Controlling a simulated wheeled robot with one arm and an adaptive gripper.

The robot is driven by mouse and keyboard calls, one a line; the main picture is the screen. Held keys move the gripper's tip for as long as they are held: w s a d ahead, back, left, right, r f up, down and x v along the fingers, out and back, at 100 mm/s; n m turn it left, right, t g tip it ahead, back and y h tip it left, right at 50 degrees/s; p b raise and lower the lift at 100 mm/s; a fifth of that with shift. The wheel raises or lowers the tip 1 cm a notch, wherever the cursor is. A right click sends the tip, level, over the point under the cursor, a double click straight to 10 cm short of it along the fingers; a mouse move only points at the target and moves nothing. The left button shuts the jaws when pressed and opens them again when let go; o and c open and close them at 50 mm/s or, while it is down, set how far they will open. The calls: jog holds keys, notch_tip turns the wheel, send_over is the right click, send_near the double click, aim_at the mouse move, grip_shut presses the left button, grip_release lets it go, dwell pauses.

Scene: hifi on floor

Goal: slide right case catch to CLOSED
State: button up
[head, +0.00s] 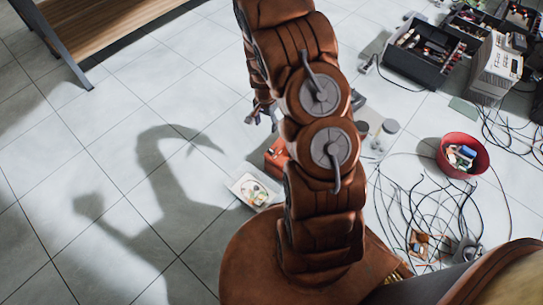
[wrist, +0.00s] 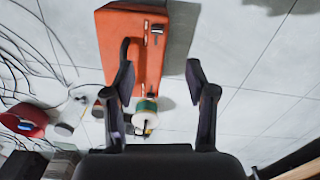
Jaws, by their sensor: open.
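The orange-red case (head: 277,155) lies on the tiled floor in the head view, mostly hidden behind my arm. In the wrist view the case (wrist: 118,45) fills the upper middle, with a small metal catch (wrist: 156,32) on its face near the top. I cannot read the catch's position or tell whether a second catch is hidden. My gripper (wrist: 160,78) is open and empty, its left finger overlapping the case in the picture and its right finger beside the case's right edge. In the head view my gripper (head: 262,112) shows small beside my arm.
A white tray (head: 250,190) lies near the case. A red bowl (head: 462,156), loose cables, dark bins (head: 424,52) and a pale boxy device (head: 495,66) are at right. A green-and-white cylinder (wrist: 146,110) shows between my fingers.

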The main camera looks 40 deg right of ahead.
jog(key=m+b, duration=0.2)
jog(key=b, duration=0.2)
send_over(272, 151)
notch_tip(272, 151, down, 13)
jog(key=shift+w+r, duration=0.1)
jog(key=shift+r, duration=0.05)
notch_tip(272, 151, down, 7)
jog(key=shift+f+b, duration=0.2)
jog(key=shift+b, duration=0.65)
grip_shut()
